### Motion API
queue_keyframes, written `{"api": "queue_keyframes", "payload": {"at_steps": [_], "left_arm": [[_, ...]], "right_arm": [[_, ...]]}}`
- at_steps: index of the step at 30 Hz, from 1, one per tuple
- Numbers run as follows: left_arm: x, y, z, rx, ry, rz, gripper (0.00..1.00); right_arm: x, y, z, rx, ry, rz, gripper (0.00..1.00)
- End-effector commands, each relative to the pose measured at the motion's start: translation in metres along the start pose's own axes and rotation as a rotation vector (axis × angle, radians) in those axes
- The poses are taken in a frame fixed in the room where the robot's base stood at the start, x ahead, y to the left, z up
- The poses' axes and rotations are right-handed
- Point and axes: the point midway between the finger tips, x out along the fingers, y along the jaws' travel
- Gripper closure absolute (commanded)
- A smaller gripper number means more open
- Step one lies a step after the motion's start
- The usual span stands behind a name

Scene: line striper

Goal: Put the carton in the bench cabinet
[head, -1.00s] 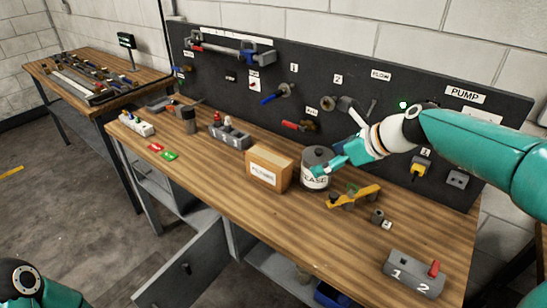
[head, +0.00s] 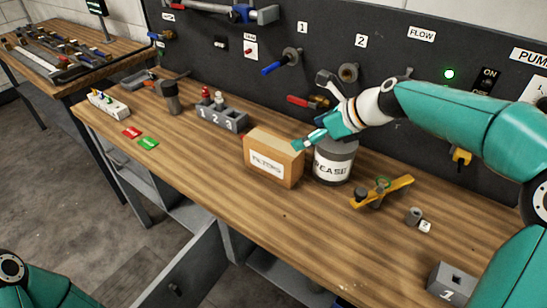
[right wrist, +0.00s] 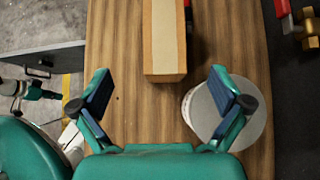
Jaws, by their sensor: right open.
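The carton (head: 266,167), a tan box labelled FILTERS, stands on the workbench left of the grease can (head: 333,165). It also shows in the right wrist view (right wrist: 164,40), ahead of my right gripper. My right gripper (head: 312,140) is open and empty, above the carton's right end and the can. In the wrist view its fingers (right wrist: 162,88) are spread wider than the carton, with one finger over the can's lid. The bench cabinet's grey door (head: 190,272) stands open below the bench front; its inside is mostly hidden.
A yellow tool (head: 381,192) and small parts lie right of the can. The bench in front of the carton is clear.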

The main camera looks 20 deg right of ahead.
Motion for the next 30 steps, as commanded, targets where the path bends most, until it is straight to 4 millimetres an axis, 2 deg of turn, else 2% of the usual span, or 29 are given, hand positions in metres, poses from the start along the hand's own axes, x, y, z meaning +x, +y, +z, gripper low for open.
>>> {"api": "queue_keyframes", "payload": {"at_steps": [6,10,14,20,30], "left_arm": [[-0.003,0.001,0.000,0.000,0.000,0.000,1.00],[-0.004,0.001,0.000,0.000,0.001,0.000,1.00],[-0.004,0.002,0.000,0.000,0.001,0.000,1.00],[-0.006,0.002,0.000,0.000,0.000,0.000,1.00],[-0.012,0.004,0.000,0.000,0.000,0.000,1.00]], "right_arm": [[0.048,-0.001,-0.001,0.003,0.004,0.002,0.00],[0.072,-0.001,-0.001,0.002,0.003,0.001,0.00],[0.087,-0.002,-0.001,0.002,0.002,-0.001,0.00],[0.098,-0.003,-0.001,0.004,0.002,-0.002,0.00],[0.141,-0.009,0.000,0.003,0.002,-0.001,0.00]]}}
